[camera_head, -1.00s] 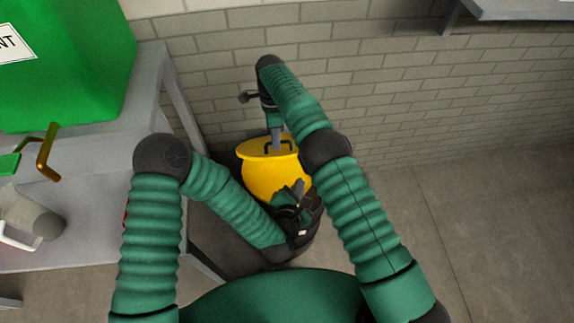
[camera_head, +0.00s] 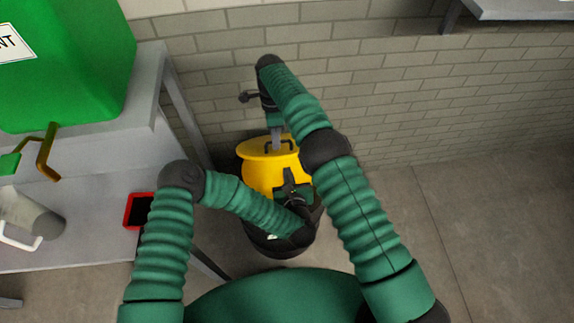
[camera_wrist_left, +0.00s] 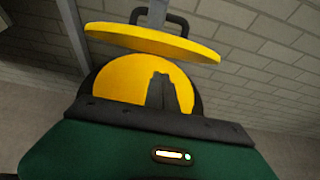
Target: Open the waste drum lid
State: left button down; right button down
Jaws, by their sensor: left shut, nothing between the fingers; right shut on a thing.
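The yellow lid (camera_head: 250,150) of the waste drum has a black handle and shows at the centre of the head view. In the left wrist view the lid (camera_wrist_left: 125,38) shows nearly edge-on, above a round yellow surface (camera_wrist_left: 120,78) with a dark surround. My right gripper (camera_head: 277,144) reaches down from above and is shut on the lid handle (camera_wrist_left: 178,20). My left gripper (camera_head: 290,174) is shut and empty, in front of the drum's yellow part (camera_head: 262,178) and below the lid. Whether it touches the drum cannot be told. My arms hide part of the drum.
A grey table (camera_head: 90,195) stands at the left with a green container (camera_head: 75,70), a brass-coloured tap (camera_head: 47,155) and a red-rimmed box (camera_head: 138,212). A brick wall (camera_head: 400,90) is close behind the drum. The floor (camera_head: 480,220) at the right is clear.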

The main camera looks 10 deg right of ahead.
jog(key=shift+w+d+f, duration=0.15)
jog(key=shift+d+f, duration=0.05)
jog(key=shift+d, duration=0.05)
pick_arm(q)
jog(key=shift+w+r, duration=0.85)
jog(key=shift+r, duration=0.3)
jog(key=shift+w+r+g, duration=0.3)
jog(key=shift+w+r, duration=0.3)
jog(key=shift+r, duration=0.1)
pick_arm(e)
jog(key=shift+f, duration=0.1)
jog(key=c, duration=1.9)
grip_release()
pick_arm(q)
jog(key=shift+w+d+f, duration=0.1)
jog(key=shift+w+f, duration=0.05)
jog(key=shift+w, duration=0.1)
pick_arm(e)
jog(key=o, duration=0.4)
jog(key=shift+w+f, duration=0.2)
jog(key=shift+w, duration=0.05)
pick_arm(q)
jog(key=shift+w, duration=0.1)
pick_arm(e)
jog(key=shift+a, duration=0.1)
